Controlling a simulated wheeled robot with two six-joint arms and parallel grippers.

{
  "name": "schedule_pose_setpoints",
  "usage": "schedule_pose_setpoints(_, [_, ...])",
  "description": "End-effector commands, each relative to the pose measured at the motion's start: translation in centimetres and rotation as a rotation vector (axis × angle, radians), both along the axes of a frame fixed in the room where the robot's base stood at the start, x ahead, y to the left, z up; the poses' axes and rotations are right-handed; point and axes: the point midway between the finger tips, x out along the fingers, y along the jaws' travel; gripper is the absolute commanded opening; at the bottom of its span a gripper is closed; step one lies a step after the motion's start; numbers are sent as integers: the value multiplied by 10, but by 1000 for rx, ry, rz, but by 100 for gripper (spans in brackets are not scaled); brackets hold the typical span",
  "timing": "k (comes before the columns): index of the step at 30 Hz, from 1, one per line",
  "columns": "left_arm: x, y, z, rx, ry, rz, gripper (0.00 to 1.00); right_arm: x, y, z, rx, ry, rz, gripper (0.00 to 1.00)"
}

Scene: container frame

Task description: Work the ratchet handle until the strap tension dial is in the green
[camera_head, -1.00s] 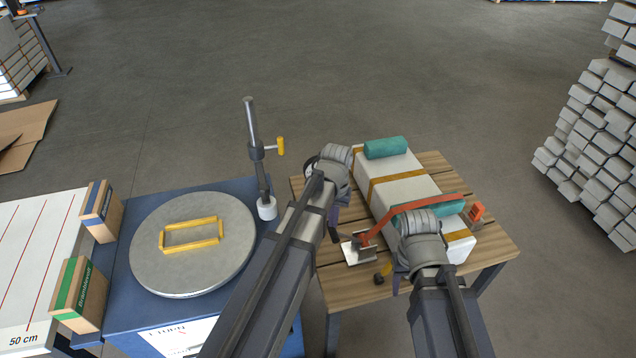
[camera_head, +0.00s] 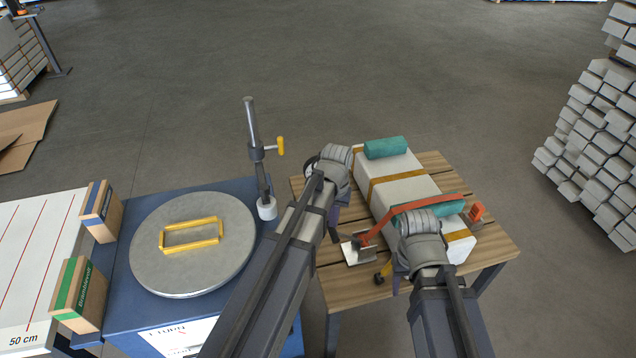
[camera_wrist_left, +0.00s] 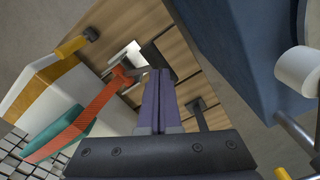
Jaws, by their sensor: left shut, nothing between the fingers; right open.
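The orange strap (camera_head: 425,208) runs over a teal edge guard (camera_head: 450,208) on the pale block (camera_head: 410,188) to the metal ratchet (camera_head: 357,251) on the wooden table. The left wrist view also shows the ratchet (camera_wrist_left: 132,57) and strap (camera_wrist_left: 88,113). A short yellow piece with a black end (camera_head: 380,279) stands near the table's front edge; I cannot tell whether it is the handle. I cannot make out a dial reading.
An orange fitting (camera_head: 476,212) sits at the block's right side. To the left, a blue table (camera_head: 115,308) holds a round grey lid (camera_head: 150,258) with a yellow handle, and a post (camera_head: 256,150). Small boxes (camera_head: 82,295) stand at its left.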

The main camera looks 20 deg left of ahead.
Motion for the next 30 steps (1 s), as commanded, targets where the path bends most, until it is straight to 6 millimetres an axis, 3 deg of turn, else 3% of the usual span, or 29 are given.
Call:
schedule_pose_setpoints(8, [-1,1,-6,0,0,0,0,0,0,-6,0,0,0,50])
schedule_pose_setpoints(30, [-6,10,-55,-2,-2,-1,0,0,0,-55,0,0,0,50])
